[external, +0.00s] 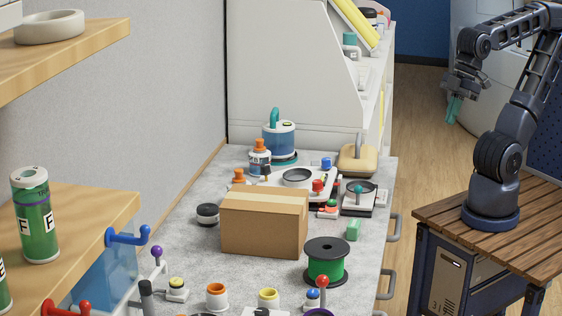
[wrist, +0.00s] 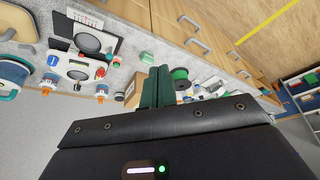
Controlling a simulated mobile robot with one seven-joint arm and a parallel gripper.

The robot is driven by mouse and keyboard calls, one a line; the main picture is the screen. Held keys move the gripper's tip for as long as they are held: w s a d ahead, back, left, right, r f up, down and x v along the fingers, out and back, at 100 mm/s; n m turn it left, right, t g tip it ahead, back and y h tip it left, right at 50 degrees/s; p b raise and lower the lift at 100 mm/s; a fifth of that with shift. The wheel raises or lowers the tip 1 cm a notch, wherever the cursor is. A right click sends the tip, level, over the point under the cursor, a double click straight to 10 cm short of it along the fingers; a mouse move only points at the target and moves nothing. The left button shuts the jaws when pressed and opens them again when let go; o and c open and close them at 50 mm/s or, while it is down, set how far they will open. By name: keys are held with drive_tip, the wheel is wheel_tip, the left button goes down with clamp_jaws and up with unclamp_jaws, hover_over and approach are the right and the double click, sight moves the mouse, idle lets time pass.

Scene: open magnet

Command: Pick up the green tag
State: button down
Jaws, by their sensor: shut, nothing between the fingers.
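A small pale-green block, likely the green tag (external: 353,230), lies on the grey counter (external: 385,180) near its right edge, right of the cardboard box. It also seems to show in the wrist view (wrist: 147,58), just above my fingertips in the picture. My gripper (external: 454,112) hangs in the air right of the counter, well apart from the tag. Its dark-green fingers are together and empty; they also show in the wrist view (wrist: 158,88).
A cardboard box (external: 262,232) stands left of the tag. A black spool with green winding (external: 326,262) stands in front of it. A black-and-white device (external: 360,198) sits behind it. Grey drawer handles (external: 394,228) jut from the counter's right side. The floor gap (external: 425,140) between counter and wooden cart is clear.

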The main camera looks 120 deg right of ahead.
drive_tip(key=c, duration=2.1)
unclamp_jaws()
drive_tip(key=o, duration=1.5)
drive_tip(key=shift+o, duration=0.2)
drive_tip(key=shift+w, duration=0.1)
drive_tip(key=n+g+h, duration=0.2)
drive_tip(key=n+h, duration=0.2)
drive_tip(key=n, duration=2.2)
hover_over(355, 223)
drive_tip(key=s+a, duration=0.2)
drive_tip(key=a, duration=0.1)
wheel_tip(355, 223, down, 19)
drive_tip(key=shift+x, duration=5.25)
